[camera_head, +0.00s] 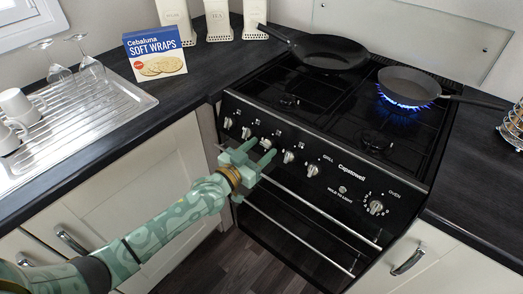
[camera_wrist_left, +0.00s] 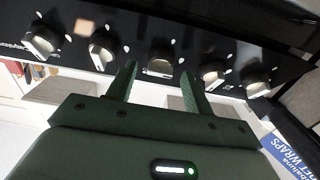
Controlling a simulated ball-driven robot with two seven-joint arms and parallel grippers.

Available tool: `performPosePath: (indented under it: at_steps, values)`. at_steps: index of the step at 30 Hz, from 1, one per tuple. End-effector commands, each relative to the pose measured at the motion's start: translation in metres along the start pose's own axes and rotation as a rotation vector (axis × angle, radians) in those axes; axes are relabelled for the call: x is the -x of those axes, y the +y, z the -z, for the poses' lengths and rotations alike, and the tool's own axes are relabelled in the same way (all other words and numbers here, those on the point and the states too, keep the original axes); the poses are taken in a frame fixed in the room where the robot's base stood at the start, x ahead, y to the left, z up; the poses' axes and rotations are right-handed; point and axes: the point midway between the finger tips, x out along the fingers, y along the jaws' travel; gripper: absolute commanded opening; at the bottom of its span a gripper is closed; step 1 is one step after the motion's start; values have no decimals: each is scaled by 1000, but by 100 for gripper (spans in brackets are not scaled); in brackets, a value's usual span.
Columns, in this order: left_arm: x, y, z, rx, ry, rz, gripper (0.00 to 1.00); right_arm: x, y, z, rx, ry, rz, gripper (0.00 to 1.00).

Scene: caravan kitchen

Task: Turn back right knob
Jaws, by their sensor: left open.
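A row of silver knobs runs along the black stove front, with the middle knob (camera_head: 266,143) just beyond my left gripper (camera_head: 257,152). In the left wrist view the middle knob (camera_wrist_left: 160,63) lies ahead of and between the two open fingers of my left gripper (camera_wrist_left: 158,80). I cannot tell whether the fingers touch it. Other knobs in the row are the second from left (camera_head: 246,132), the fourth (camera_head: 288,156) and the fifth (camera_head: 312,170). I cannot read which knob belongs to the back right burner. My right gripper is not in view.
A pan (camera_head: 408,86) sits over a blue flame (camera_head: 405,104) at the right of the hob. A larger pan (camera_head: 330,53) stands at back left. The oven knob (camera_head: 376,207) is farther right. A wraps box (camera_head: 155,54) and drying rack (camera_head: 85,112) are on the left counter.

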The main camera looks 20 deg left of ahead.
Motion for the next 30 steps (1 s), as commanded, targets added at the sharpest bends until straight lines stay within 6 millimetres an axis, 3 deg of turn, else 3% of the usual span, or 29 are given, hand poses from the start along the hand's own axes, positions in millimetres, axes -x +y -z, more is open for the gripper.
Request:
performPosePath:
  at_steps: [11, 16, 30]
  values:
    - [-8, 0, 1, -1, 0, 0, 51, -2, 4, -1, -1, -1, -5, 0]
    - [-8, 0, 1, -1, 0, 0, 7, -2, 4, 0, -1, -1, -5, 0]
    - [-7, 2, 4, 86, 0, 40, 7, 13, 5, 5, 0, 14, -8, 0]
